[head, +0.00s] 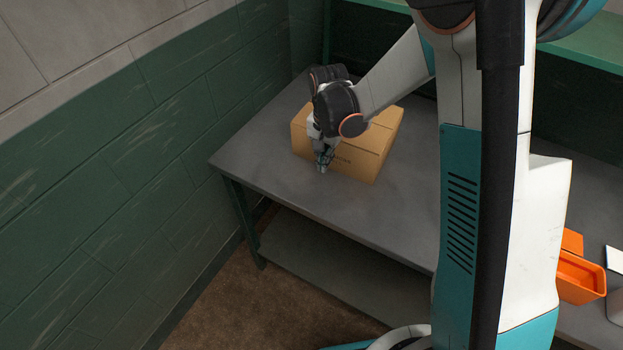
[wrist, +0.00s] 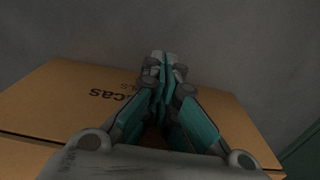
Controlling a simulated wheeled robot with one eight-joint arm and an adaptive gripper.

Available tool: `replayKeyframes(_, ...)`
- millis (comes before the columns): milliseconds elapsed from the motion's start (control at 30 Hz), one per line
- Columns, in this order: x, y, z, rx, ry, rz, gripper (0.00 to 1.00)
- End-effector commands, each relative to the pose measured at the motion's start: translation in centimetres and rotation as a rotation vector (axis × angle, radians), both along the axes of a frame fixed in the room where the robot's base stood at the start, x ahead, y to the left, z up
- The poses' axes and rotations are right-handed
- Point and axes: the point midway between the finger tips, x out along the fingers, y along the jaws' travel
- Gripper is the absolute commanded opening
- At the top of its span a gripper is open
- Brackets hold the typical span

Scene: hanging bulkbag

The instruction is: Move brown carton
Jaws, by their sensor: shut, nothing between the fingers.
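The brown carton (head: 372,150) stands on the grey workbench (head: 250,165) near its left end, in the head view. It also shows in the wrist view (wrist: 60,115), with dark printed lettering on one face. My gripper (head: 322,168) points down at the carton's near side, in front of that face. In the wrist view the fingers (wrist: 165,65) are together and empty. They overlap the carton's edge in the picture; I cannot tell whether they touch it. My arm and wrist hide part of the carton's top in the head view.
A green and grey block wall (head: 120,170) runs close along the left. An orange bin (head: 580,277) sits at the right, partly behind my column. A lower shelf (head: 320,265) lies under the bench. The bench's front left top is clear.

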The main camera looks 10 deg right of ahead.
Motion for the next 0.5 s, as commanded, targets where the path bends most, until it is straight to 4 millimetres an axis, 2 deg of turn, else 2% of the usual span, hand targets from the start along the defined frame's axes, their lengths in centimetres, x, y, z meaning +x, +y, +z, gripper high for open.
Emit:
replayKeyframes(33, 1.4, -1.1, -0.1, -0.001, -0.001, -0.005, 0.00)
replayKeyframes(300, 7.9, -5.9, 0.0, -0.001, -0.001, -0.003, 0.00)
replayKeyframes(500, 11.9, -8.8, 0.0, 0.000, 0.000, -0.002, 0.00)
